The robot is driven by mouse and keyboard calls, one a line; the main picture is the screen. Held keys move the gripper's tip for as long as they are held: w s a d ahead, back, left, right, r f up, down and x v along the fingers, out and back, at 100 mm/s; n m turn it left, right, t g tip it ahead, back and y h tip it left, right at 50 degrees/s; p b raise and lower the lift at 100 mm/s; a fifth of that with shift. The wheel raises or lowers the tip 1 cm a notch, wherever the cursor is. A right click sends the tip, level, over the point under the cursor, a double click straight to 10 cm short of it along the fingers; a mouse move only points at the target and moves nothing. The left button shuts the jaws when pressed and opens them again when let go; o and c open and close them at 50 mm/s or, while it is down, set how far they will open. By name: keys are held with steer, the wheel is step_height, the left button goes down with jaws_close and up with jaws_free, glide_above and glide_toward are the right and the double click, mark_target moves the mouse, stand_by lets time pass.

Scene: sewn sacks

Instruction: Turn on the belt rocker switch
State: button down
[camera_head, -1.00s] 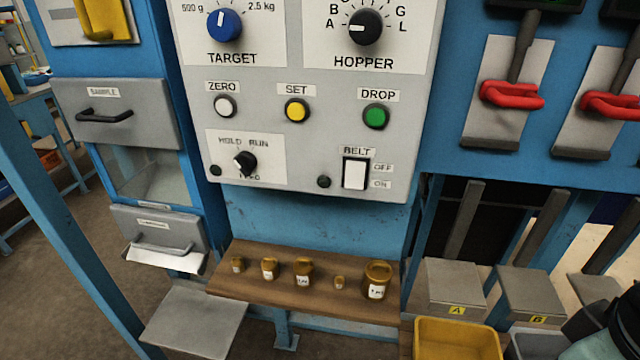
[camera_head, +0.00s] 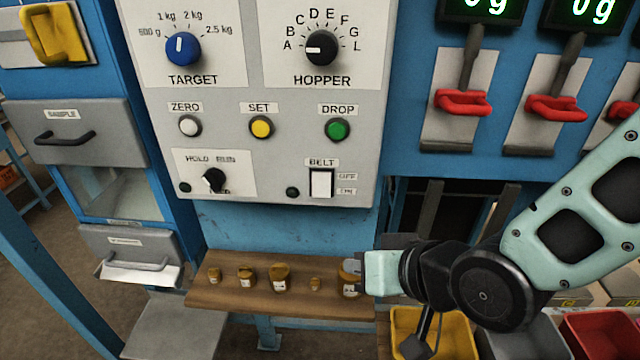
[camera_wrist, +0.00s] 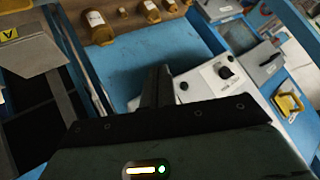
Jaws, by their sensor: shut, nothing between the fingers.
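The belt rocker switch (camera_head: 321,183) is a white rocker in a black frame at the lower right of the grey control panel (camera_head: 225,203). Its OFF label is beside the top and ON beside the bottom; I cannot tell which end is pressed. My gripper (camera_head: 352,267) is below and right of the switch, apart from it, over the rightmost jar in the head view. In the wrist view my gripper (camera_wrist: 156,88) shows dark fingers shut together and empty. The panel (camera_wrist: 207,93) lies beyond them there; the switch is not visible.
A wooden shelf (camera_head: 240,299) with several brown jars runs below the panel. A small dark button (camera_head: 292,192) sits left of the switch. Red-handled levers (camera_head: 462,102) are at the right. A yellow bin (camera_head: 455,335) stands below my arm. Space directly before the panel is clear.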

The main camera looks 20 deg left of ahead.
mark_target(321, 185)
steer(key=a+r+m+t+y+p, duration=0.1)
steer(key=a+r+m+t+y, duration=0.1)
steer(key=a, duration=0.4)
steer(key=shift+w+a+r+t+y, duration=0.15)
steer(key=shift+w+r+t+y, duration=0.25)
steer(key=shift+y, duration=1)
steer(key=w+a+f, duration=0.1)
steer(key=w+a, duration=0.1)
steer(key=w, duration=0.6)
steer(key=shift+w+p, duration=0.2)
steer(key=shift+p, duration=0.25)
steer(key=shift+w, duration=0.1)
stand_by(0.5)
steer(key=shift+w+a+b, duration=0.1)
steer(key=shift+w+b, duration=0.2)
steer(key=shift+w, duration=0.05)
steer(key=shift+w+a+f, duration=0.1)
steer(key=shift+w, duration=0.2)
stand_by(0.5)
steer(key=shift+s, duration=0.2)
